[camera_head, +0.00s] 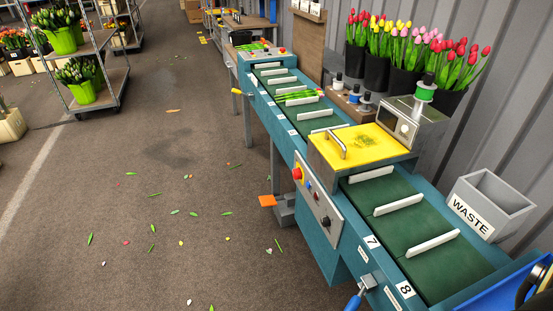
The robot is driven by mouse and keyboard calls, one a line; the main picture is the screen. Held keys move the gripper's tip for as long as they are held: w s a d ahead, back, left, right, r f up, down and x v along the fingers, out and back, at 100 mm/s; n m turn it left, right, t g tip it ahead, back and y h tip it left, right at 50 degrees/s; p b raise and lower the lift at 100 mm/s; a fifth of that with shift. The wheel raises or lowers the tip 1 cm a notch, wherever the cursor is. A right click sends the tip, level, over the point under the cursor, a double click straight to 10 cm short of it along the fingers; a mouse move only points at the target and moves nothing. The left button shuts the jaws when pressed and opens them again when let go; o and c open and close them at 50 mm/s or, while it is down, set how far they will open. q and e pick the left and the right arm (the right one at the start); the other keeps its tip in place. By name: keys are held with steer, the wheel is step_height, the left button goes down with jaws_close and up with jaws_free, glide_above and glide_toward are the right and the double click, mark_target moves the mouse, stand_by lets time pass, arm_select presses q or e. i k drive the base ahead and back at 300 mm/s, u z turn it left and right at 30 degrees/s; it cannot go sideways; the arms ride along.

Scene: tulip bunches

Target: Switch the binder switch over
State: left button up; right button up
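The binder (361,146) has a yellow lid with a handle and sits across the green conveyor. A grey control panel (316,203) faces the aisle on its side. The panel carries a red button (297,173) on yellow, small coloured controls below it, and a dark knob (325,221) near its lower end. No label tells which control is the binder switch, and its setting is too small to read. Neither of my grippers can be made out in this view.
A lever with a blue grip (354,301) sticks out at the conveyor's near end. A grey waste bin (490,203) and a blue tray (505,293) stand at right. Black buckets of tulips (405,80) line the wall. The floor at left is open, with scattered leaves.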

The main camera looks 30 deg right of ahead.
mark_target(296, 175)
steer(key=i, duration=3.5)
steer(key=z, duration=3.4)
